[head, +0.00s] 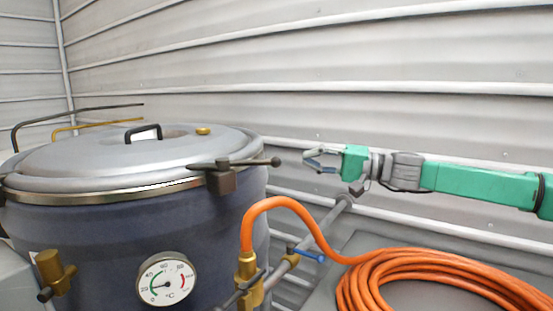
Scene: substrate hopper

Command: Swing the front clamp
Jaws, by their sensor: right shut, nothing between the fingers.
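A large dark blue vessel (110,240) with a domed grey metal lid (85,158) fills the left of the head view. A dark clamp (222,180) sits at the lid's rim on the vessel's right side. Its bar points right and ends in a small knob (275,162). My right gripper (312,160) comes in from the right on a green arm. It is shut and empty, a little to the right of the knob and apart from it in the picture. My left gripper is not in view.
An orange hose (425,262) runs from a brass fitting (249,280) and lies coiled on a grey surface at lower right. A valve with a blue handle (310,255) and a dial gauge (166,280) are low in front. A corrugated wall (350,60) stands behind.

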